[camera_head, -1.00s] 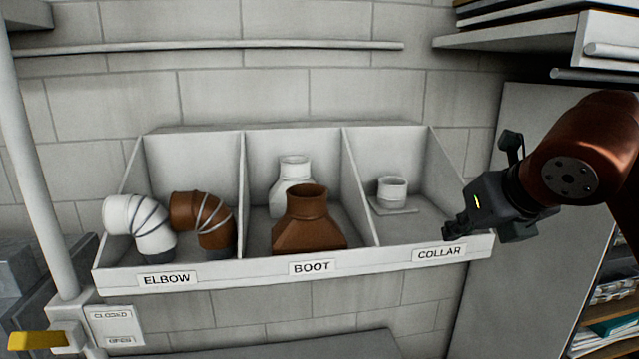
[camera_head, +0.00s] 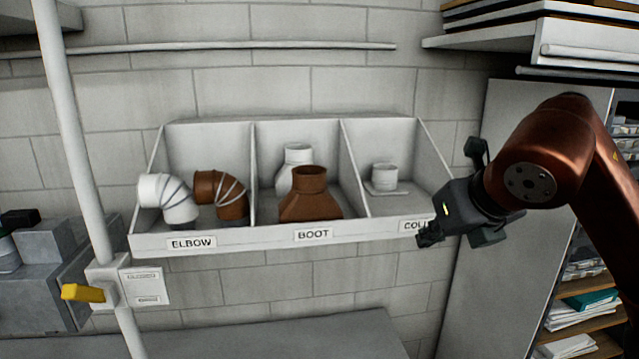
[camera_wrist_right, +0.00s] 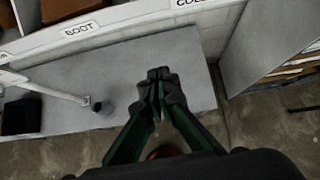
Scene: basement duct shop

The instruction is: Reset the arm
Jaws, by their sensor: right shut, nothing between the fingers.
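My right gripper (camera_head: 428,236) is at the right end of the front lip of the white three-part bin (camera_head: 270,240) in the head view, covering part of the COLLAR label. In the right wrist view, the right gripper (camera_wrist_right: 158,78) is shut with its fingertips together and nothing between them. It hangs in front of the bin, over a grey surface (camera_wrist_right: 120,65). My left gripper is not in view.
The bin holds a white elbow (camera_head: 168,197), a brown elbow (camera_head: 222,193), a white boot (camera_head: 297,155), a brown boot (camera_head: 310,195) and a white collar (camera_head: 385,176). A pipe (camera_head: 75,140) with a yellow handle (camera_head: 82,293) stands left. A shelf (camera_head: 590,45) overhangs at upper right.

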